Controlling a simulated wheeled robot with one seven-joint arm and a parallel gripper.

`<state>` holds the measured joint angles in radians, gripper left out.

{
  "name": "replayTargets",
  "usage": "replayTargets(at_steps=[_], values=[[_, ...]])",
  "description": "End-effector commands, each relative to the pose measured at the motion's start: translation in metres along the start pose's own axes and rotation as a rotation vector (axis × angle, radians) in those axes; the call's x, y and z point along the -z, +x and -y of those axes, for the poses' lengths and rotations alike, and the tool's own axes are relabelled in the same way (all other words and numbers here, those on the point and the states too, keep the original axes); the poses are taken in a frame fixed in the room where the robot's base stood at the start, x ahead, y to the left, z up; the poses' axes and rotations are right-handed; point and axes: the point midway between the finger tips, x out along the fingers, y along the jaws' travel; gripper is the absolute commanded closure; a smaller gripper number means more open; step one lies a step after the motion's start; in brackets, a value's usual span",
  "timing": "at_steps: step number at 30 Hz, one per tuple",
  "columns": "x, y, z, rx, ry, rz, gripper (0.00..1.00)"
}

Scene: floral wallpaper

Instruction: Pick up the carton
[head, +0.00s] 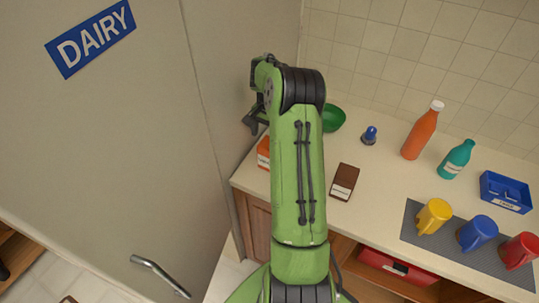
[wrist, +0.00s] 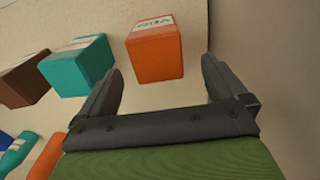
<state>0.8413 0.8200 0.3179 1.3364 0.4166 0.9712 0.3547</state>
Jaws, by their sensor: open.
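An orange carton-like box with a white label on its top (wrist: 155,55) stands on the counter in the wrist view, between and beyond the fingertips of my gripper (wrist: 163,75). The lettering is too small to read. In the head view the orange box (head: 263,153) shows at the counter's left end, partly hidden by my arm. My gripper (head: 254,118) is above and behind it there, mostly hidden by the arm. The jaws are open and empty. A teal box (wrist: 78,65) and a brown box (wrist: 25,80) stand left of the orange box in the wrist view.
The brown box (head: 344,182), green bowl (head: 333,118), blue stopper-like object (head: 370,135), orange bottle (head: 422,132), teal bottle (head: 456,159) and blue tray (head: 505,192) share the counter. Mugs stand on a grey mat (head: 412,236). A tall DAIRY-signed panel (head: 130,130) borders the left.

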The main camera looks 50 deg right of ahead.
Motion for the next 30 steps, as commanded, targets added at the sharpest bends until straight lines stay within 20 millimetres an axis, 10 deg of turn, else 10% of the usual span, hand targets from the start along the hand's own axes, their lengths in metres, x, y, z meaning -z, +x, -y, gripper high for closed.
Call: replayTargets(at_steps=[9, 17, 30], values=[[-0.002, 0.050, -0.004, 0.000, -0.001, 0.002, 0.01], [-0.001, 0.055, -0.003, 0.001, -0.001, -0.001, 0.01], [-0.001, 0.054, -0.003, 0.001, -0.001, -0.001, 0.68]])
